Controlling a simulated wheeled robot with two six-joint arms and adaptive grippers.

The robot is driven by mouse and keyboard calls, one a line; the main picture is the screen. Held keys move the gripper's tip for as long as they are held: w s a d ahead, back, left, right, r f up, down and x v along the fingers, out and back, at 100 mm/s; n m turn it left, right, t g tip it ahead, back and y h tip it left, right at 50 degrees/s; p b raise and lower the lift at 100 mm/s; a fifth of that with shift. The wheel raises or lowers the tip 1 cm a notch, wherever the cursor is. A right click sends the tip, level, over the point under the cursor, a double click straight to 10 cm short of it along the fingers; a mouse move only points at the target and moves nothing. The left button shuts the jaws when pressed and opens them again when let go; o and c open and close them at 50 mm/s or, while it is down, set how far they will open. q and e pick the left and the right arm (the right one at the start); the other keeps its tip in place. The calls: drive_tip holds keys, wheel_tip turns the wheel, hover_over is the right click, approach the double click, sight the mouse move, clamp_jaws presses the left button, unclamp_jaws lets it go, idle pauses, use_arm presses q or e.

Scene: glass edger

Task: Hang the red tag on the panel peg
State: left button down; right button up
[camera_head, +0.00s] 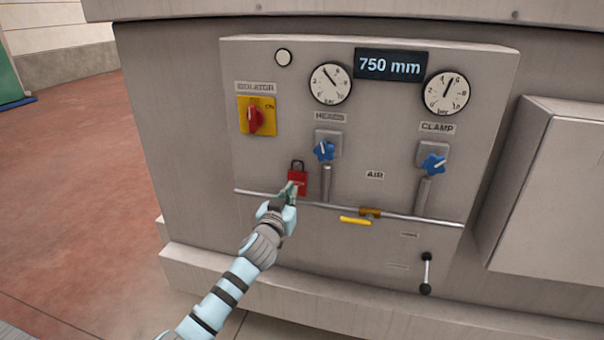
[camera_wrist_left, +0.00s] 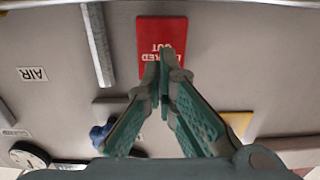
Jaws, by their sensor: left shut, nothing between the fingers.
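The red tag (camera_head: 298,178) is upright against the grey panel, below the yellow isolator plate, with a dark loop above it. It also shows upside down in the left wrist view (camera_wrist_left: 150,38), with white lettering partly covered by my fingers. My left gripper (camera_head: 292,188) is in front of the tag's lower left part in the head view. In the wrist view its green fingertips (camera_wrist_left: 164,62) are together and empty, overlapping the tag; I cannot tell if they touch it. The peg cannot be made out. My right gripper is not in view.
A horizontal rail (camera_head: 335,207) crosses the panel just below the tag. A blue knob (camera_head: 324,150) and grey pipe (camera_head: 326,183) are close on the right. The isolator switch (camera_head: 256,118) is up left. A yellow handle (camera_head: 355,221) is below the rail. Open floor lies left.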

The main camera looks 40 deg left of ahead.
use_arm(q)
drive_tip(key=shift+b+x, duration=0.55)
drive_tip(key=shift+x, duration=1.5)
drive_tip(key=shift+p+v, duration=0.35)
drive_tip(key=shift+v, duration=1.25)
idle(0.4)
drive_tip(key=shift+s+d, duration=0.1)
drive_tip(key=shift+s, duration=0.15)
approach(297, 182)
drive_tip(key=shift+p+v, duration=0.45)
drive_tip(key=shift+v, duration=0.4)
drive_tip(key=shift+f, duration=0.1)
